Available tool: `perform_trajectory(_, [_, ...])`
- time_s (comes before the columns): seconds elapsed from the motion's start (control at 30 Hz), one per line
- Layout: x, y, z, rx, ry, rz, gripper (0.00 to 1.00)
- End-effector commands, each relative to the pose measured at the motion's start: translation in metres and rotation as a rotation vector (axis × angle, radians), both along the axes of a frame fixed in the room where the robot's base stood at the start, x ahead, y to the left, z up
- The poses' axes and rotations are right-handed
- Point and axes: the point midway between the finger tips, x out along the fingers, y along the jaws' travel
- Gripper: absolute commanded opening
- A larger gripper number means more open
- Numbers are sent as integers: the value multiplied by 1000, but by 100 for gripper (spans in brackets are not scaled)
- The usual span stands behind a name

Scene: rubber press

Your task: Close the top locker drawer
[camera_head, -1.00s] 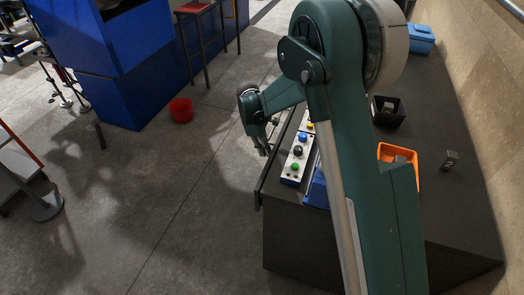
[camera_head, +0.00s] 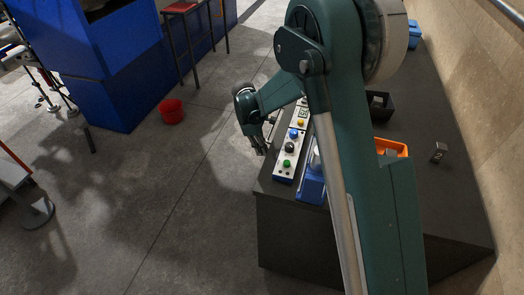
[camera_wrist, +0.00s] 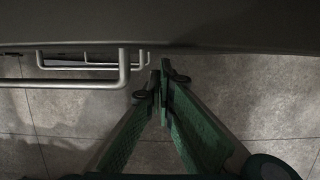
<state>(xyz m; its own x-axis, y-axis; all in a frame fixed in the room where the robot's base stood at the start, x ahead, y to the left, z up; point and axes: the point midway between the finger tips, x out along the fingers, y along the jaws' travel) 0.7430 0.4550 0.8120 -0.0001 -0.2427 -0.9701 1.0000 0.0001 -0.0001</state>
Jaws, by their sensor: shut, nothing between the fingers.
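The dark locker (camera_head: 300,235) stands right of centre in the head view, largely behind my arm. Its drawer fronts are turned away there. In the wrist view several metal bar handles show at the left, below the dark top edge (camera_wrist: 160,30). The upper handle (camera_wrist: 65,83) looks largest and juts out furthest; lower handles (camera_wrist: 90,58) show behind it. I cannot tell how far the top drawer is open. My gripper (camera_wrist: 163,78) is shut and empty, just right of the upper handle's end, close to the locker front. It also shows at the locker's left edge (camera_head: 262,148).
On the locker top are a button panel (camera_head: 291,145), a blue item (camera_head: 311,187), an orange bin (camera_head: 393,147), a black box (camera_head: 380,105) and a small metal block (camera_head: 439,152). Left of it the floor is open, with a red bucket (camera_head: 171,111).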

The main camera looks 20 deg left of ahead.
Motion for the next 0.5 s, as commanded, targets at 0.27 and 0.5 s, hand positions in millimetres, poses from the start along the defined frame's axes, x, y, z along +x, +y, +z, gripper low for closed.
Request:
perform_trajectory(0.27, [0, 15, -1, 0, 0, 0, 0])
perform_trajectory(0.5, [0, 42, 7, 0, 0, 0, 0])
